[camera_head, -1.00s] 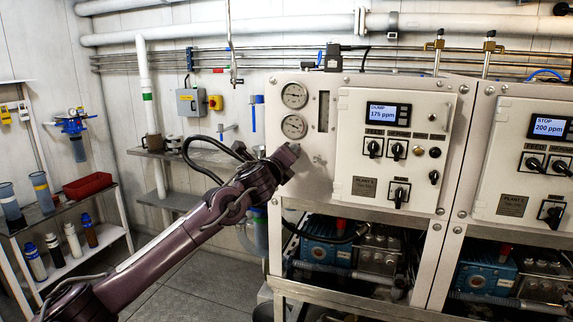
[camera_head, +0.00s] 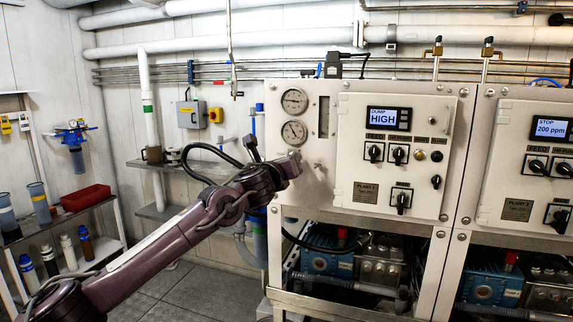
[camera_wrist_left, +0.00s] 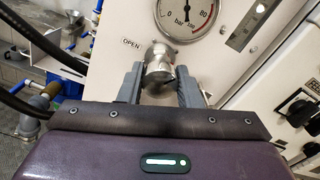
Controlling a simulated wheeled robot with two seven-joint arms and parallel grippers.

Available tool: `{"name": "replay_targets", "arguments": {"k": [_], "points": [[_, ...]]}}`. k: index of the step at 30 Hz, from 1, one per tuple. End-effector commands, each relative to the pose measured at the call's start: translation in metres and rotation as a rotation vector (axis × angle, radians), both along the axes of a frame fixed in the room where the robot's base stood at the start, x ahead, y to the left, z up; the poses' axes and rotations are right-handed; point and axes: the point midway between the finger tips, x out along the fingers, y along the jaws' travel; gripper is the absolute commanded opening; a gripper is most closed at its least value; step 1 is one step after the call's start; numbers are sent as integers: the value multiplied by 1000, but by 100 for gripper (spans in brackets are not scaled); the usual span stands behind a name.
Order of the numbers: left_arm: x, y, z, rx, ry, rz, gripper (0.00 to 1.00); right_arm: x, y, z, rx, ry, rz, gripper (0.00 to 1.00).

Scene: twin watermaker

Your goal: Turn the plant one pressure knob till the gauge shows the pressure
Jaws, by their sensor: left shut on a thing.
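Plant one's white panel (camera_head: 357,210) carries two round gauges, an upper one (camera_head: 294,101) and a lower one (camera_head: 294,132). Their needles are too small to read surely in the head view. My left gripper (camera_head: 296,163) is at the panel just below the lower gauge. In the left wrist view its fingers (camera_wrist_left: 159,88) stand on both sides of a metal pressure knob (camera_wrist_left: 158,66) and are shut on it. An "OPEN" label is left of the knob. A bar gauge (camera_wrist_left: 188,17) is above the knob, its top cut off. My right gripper is not in view.
Plant one's display (camera_head: 388,118) reads "DUMP HIGH". Black switches (camera_head: 398,154) sit to the right on the panel. Plant two's panel (camera_head: 520,160) stands farther right, its display reading "STOP 200 ppm". A shelf with a red bin (camera_head: 86,197) is at the left.

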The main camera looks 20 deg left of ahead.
Motion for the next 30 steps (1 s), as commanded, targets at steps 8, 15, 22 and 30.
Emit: {"name": "replay_targets", "arguments": {"k": [8, 15, 22, 30], "points": [[0, 0, -2, 2, 4, 0, 8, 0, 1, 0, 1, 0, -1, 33], [0, 0, -1, 0, 2, 0, 53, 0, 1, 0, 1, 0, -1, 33], [-1, 0, -1, -1, 1, 0, 53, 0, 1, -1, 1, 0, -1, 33], [-31, 2, -4, 2, 1, 0, 53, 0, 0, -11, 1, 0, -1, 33]]}}
